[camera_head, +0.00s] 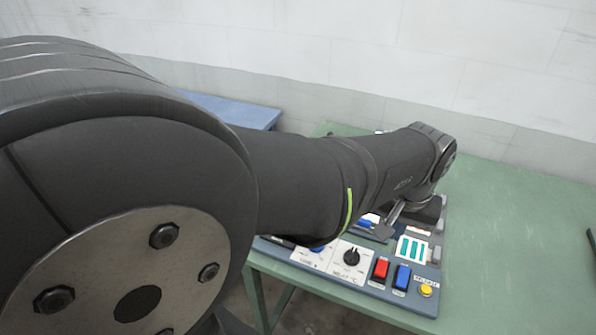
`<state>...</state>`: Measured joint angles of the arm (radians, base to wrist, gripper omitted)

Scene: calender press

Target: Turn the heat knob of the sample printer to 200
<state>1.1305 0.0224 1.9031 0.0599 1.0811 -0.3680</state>
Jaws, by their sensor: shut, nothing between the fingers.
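The heat knob (351,257) is a dark round knob on a white plate marked HEAT °C, on the front panel of the sample printer (345,284). Its dial numbers and pointer are too small to read. My arm reaches over the printer from the left. My gripper (384,231) is partly seen below the wrist, just behind and to the right of the heat knob in the picture, apart from it. It is shut and empty. The neighbouring white plate (311,261), left of the heat plate, is partly hidden by my arm.
Right of the knob are a red switch (380,268), a blue switch (402,276) and a yellow button (426,290). A panel with teal bars (411,248) lies behind them. The green table (520,235) is mostly clear to the right.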

